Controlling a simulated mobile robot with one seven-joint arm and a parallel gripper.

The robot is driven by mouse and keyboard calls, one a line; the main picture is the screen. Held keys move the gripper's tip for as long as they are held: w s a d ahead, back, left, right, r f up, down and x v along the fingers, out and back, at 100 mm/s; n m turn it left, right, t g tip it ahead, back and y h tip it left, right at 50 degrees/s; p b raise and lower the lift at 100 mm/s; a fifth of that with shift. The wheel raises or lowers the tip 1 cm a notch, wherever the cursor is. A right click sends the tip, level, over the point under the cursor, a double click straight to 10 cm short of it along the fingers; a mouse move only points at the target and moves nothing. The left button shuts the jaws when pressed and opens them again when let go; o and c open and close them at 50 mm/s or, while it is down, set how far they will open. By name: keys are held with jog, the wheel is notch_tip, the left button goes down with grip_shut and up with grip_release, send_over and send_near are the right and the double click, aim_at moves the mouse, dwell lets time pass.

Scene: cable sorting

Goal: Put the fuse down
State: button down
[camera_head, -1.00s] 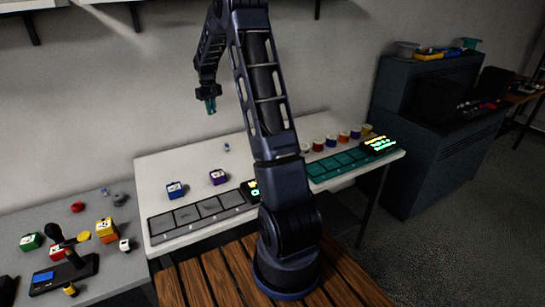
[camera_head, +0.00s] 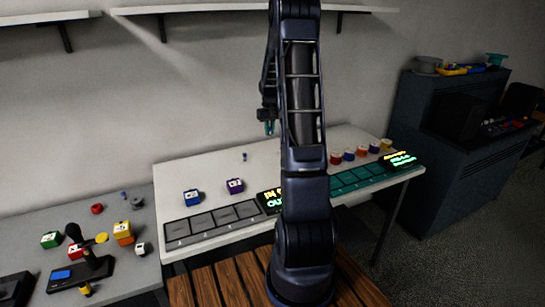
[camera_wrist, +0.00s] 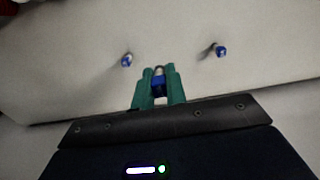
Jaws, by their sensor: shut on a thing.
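My gripper (camera_wrist: 159,88), with green fingers, is shut on a small fuse (camera_wrist: 158,80) with a blue body and a grey end, seen in the wrist view. In the head view my gripper (camera_head: 269,128) hangs above the back of the white table (camera_head: 215,160), near the wall; the held fuse is too small to make out there. Another small blue fuse-like piece (camera_head: 245,156) stands on the white table, left of and below my gripper in the picture. The wrist view shows two such blue pieces, one left (camera_wrist: 127,60) and one right (camera_wrist: 221,50) of my fingers.
Blue (camera_head: 192,197) and purple (camera_head: 235,186) blocks stand behind a grey slotted tray (camera_head: 213,222). A teal tray (camera_head: 355,182) and several coloured cups (camera_head: 362,152) are at the right. A grey table (camera_head: 110,222) with blocks adjoins left. My arm hides the middle of the white table.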

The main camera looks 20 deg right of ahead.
aim_at(270, 159)
notch_tip(270, 159, down, 13)
jog(key=shift+f, duration=0.2)
dwell(0.4)
jog(key=shift+f, duration=0.1)
jog(key=c, duration=1.4)
grip_release()
jog(key=shift+c, duration=0.2)
